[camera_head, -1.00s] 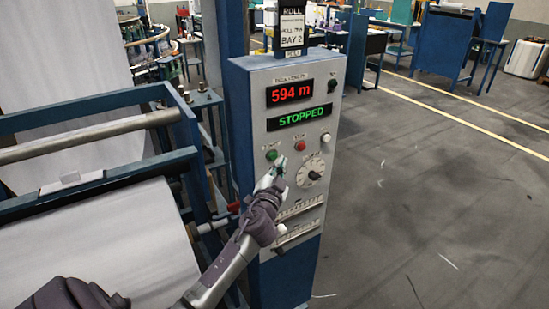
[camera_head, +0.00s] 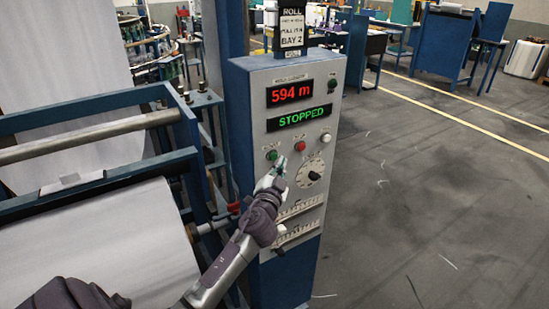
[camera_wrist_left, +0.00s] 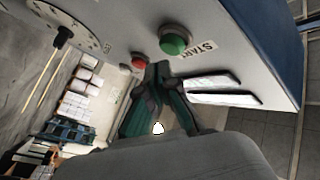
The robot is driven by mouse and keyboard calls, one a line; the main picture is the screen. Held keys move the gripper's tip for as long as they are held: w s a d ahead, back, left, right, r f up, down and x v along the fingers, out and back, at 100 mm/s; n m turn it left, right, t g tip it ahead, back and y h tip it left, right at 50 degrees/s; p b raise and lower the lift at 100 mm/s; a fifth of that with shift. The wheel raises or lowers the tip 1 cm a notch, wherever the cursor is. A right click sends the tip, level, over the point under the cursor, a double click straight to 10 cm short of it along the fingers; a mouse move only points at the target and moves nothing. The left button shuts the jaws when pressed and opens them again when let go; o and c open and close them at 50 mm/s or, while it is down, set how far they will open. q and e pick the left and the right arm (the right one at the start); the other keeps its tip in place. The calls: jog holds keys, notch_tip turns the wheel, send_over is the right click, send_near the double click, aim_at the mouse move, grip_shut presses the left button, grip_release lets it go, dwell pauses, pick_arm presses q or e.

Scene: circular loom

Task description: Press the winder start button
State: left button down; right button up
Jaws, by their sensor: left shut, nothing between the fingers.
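The green start button (camera_head: 271,155) is at the left of the button row on the winder's control panel (camera_head: 258,115). In the left wrist view the green button (camera_wrist_left: 175,40) stands out from the panel beside its START label (camera_wrist_left: 196,49). My left gripper (camera_head: 280,165) is shut and empty, with its tips just below and to the right of the green button. In the left wrist view the closed fingertips (camera_wrist_left: 158,68) are close to the button, with no clear contact visible. The upper display (camera_head: 290,93) reads 594 m and the lower one (camera_head: 299,117) reads STOPPED.
A red button (camera_head: 300,147) and a white button (camera_head: 326,139) are to the right of the green one. A dial (camera_head: 311,173) is below them. The roll frame (camera_head: 100,183) with white fabric (camera_head: 100,245) stands at the left. The floor (camera_head: 430,190) at the right is clear.

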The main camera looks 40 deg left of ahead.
pick_arm(q)
jog(key=shift+a, duration=0.15)
jog(key=shift+w+a, duration=0.15)
jog(key=shift+a, duration=0.1)
jog(key=shift+w+a, duration=0.15)
jog(key=shift+a, duration=0.35)
dwell(0.8)
jog(key=shift+d, duration=0.2)
jog(key=shift+s+d+b, duration=0.3)
jog(key=shift+s+d, duration=0.05)
jog(key=shift+d, duration=0.3)
jog(key=shift+s+d, duration=0.3)
jog(key=shift+d, duration=0.5)
jog(key=shift+s+d, duration=0.3)
jog(key=shift+d, duration=0.45)
jog(key=shift+s+d, duration=0.3)
jog(key=shift+d, duration=0.5)
